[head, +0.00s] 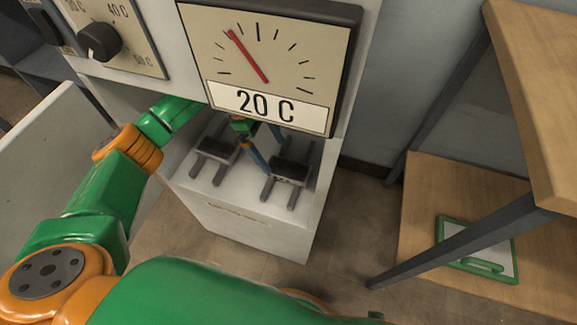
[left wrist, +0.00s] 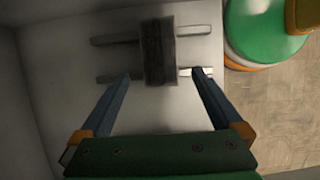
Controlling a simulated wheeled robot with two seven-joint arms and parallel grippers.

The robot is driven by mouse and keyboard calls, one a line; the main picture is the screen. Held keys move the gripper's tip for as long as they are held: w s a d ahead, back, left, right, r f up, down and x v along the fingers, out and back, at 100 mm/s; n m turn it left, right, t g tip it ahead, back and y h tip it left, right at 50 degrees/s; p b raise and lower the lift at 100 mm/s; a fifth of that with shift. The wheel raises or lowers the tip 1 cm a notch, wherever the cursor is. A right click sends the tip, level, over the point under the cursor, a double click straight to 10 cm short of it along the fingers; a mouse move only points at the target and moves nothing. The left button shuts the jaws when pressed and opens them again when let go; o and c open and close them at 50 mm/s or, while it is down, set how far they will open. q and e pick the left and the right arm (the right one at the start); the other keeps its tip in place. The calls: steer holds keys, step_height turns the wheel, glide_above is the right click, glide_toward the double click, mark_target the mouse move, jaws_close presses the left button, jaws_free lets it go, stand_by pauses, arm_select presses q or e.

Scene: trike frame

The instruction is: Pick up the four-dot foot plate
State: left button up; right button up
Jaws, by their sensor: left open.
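Two dark blocks, each lying across a pair of grey bars, sit on the white ledge under the gauge in the head view: a left block (head: 215,150) and a right block (head: 290,170). I cannot make out dots on either, so I cannot tell which is the four-dot foot plate. My left gripper (head: 271,156) is partly hidden by the gauge, close to the right block. In the left wrist view, the open left gripper (left wrist: 160,76) has its blue fingers on either side of the near end of a dark block (left wrist: 158,45), with gaps on both sides. My right gripper is not in view.
The gauge (head: 270,60) reading 20 C overhangs the ledge (head: 245,195). A knob (head: 98,42) is at upper left. A wooden shelf unit (head: 425,190) with a green-framed board (head: 500,245) stands at right. Floor between is clear.

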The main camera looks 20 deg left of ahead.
mark_target(293, 170)
arm_select(q)
steer(key=d, duration=0.1)
steer(key=d+f, duration=0.1)
steer(key=d, duration=0.1)
steer(key=shift+s+d+f, duration=0.15)
steer(key=shift+d, duration=0.15)
steer(key=b+x, duration=0.1)
steer(key=x, duration=0.2)
steer(key=shift+f, duration=0.1)
steer(key=shift+d+f, duration=0.15)
steer(key=shift+f, duration=0.1)
steer(key=shift+f+b, duration=0.25)
steer(key=shift+b, duration=0.15)
jaws_close()
